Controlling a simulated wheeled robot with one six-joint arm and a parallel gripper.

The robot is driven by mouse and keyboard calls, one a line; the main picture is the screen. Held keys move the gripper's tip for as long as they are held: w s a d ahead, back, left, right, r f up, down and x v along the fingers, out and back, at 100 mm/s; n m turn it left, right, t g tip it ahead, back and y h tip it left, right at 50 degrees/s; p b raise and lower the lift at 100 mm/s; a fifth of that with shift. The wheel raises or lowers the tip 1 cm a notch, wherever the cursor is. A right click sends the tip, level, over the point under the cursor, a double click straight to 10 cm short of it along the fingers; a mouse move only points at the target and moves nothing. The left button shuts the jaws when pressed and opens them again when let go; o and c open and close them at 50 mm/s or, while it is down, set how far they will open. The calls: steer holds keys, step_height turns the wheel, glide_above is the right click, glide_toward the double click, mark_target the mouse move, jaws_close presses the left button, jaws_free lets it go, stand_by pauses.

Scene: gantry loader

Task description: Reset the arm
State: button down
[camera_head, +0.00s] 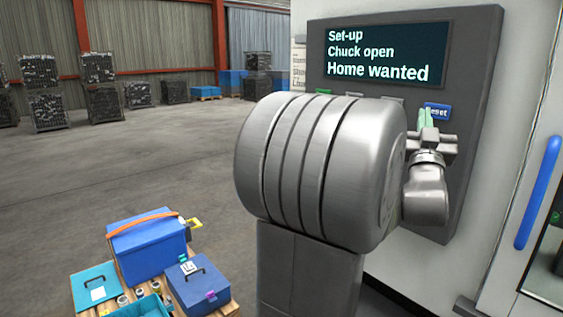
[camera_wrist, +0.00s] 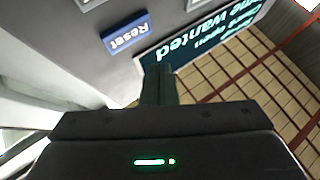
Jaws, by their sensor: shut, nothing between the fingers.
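A grey control panel (camera_head: 470,75) is on the white machine at the right in the head view. Its screen (camera_head: 387,55) reads "Set-up", "Chuck open", "Home wanted". A blue button marked "Reset" (camera_head: 439,110) is below the screen, and it also shows in the wrist view (camera_wrist: 127,32). My gripper (camera_head: 427,120) is shut and empty, its green fingertips at the left part of the Reset button in the head view. In the wrist view the fingers (camera_wrist: 159,82) appear below and right of the button, so I cannot tell whether they touch it.
A green button (camera_head: 323,91) is left on the panel. A blue door handle (camera_head: 540,192) is at the far right. A pallet (camera_head: 222,308) with blue and teal toolboxes (camera_head: 150,247) stands at lower left. Open floor (camera_head: 120,165) lies beyond, with stacked crates (camera_head: 104,110) far back.

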steer(key=p, duration=0.3)
steer(key=shift+s+a+r+p, duration=0.1)
steer(key=shift+r+p, duration=0.15)
steer(key=shift+p, duration=0.15)
